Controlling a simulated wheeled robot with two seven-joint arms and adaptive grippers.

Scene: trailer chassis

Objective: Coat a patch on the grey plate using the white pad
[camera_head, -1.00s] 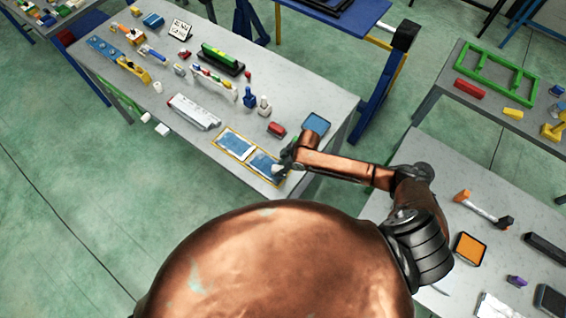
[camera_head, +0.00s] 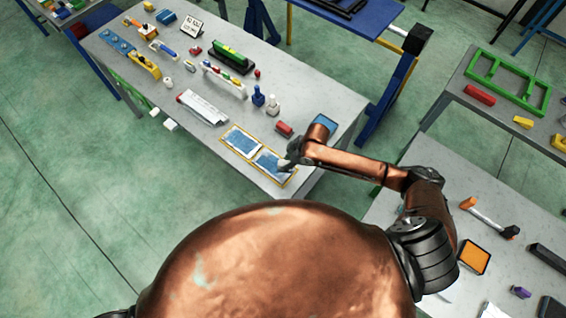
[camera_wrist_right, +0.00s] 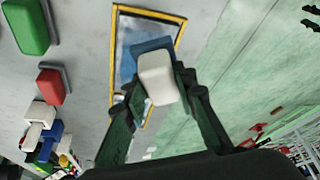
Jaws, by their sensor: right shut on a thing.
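The white pad (camera_wrist_right: 156,80) is between the fingers of my right gripper (camera_wrist_right: 160,100), which is shut on it. In the head view my right gripper (camera_head: 285,164) is over the right end of the nearer yellow-edged grey plate (camera_head: 265,175). The wrist view shows this plate (camera_wrist_right: 135,30) behind the pad, with blue around and beside the pad. The pad hides part of the plate, and I cannot tell whether it touches the surface. My left gripper is not in view.
A second yellow-edged panel (camera_head: 240,142) with blue on it lies to the left. A red block (camera_head: 284,128), blue and grey bottle-like pieces (camera_head: 258,97) and a long silver piece (camera_head: 202,107) are on the same table. The table's front edge is close to the plate.

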